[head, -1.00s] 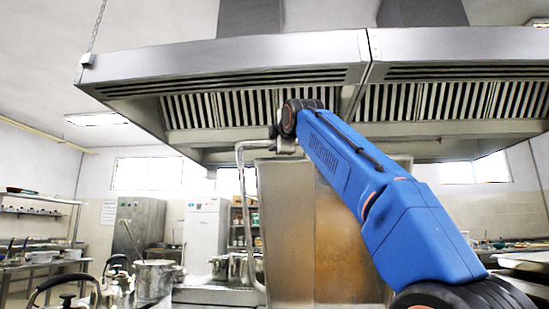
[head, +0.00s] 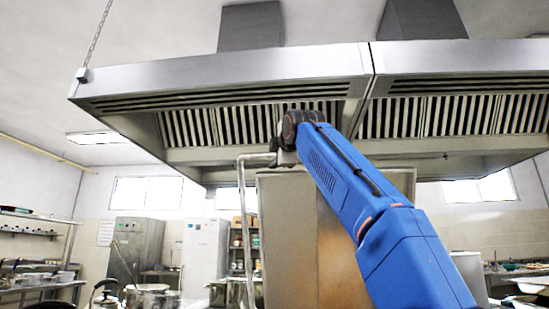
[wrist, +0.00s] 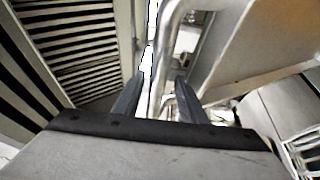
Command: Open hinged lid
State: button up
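The hinged lid (head: 290,235) is a large metal panel standing steeply raised in the head view, with a brownish, worn face on its right part. A tubular metal handle (head: 242,205) runs along its left side and bends at the top toward the lid. My gripper (wrist: 159,78) is at the top of this handle; in the head view my wrist and arm hide most of it. In the wrist view the two dark fingers are apart, with the handle bar (wrist: 157,62) passing between them. Whether they touch it is unclear. The lid's panel (wrist: 262,45) shows at upper right there.
A large extractor hood (head: 230,78) hangs close above my wrist and the lid; its slatted filters (wrist: 82,50) fill the wrist view's upper left. Steel pots (head: 150,297) stand at lower left. A shelf rack (head: 35,215) and steel cabinet (head: 138,250) are behind.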

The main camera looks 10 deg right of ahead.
dwell(0.4)
jog(key=s+d+f, duration=0.1)
jog(key=s, duration=1.6)
jog(key=shift+s+d, duration=0.15)
jog(key=shift+d, duration=0.05)
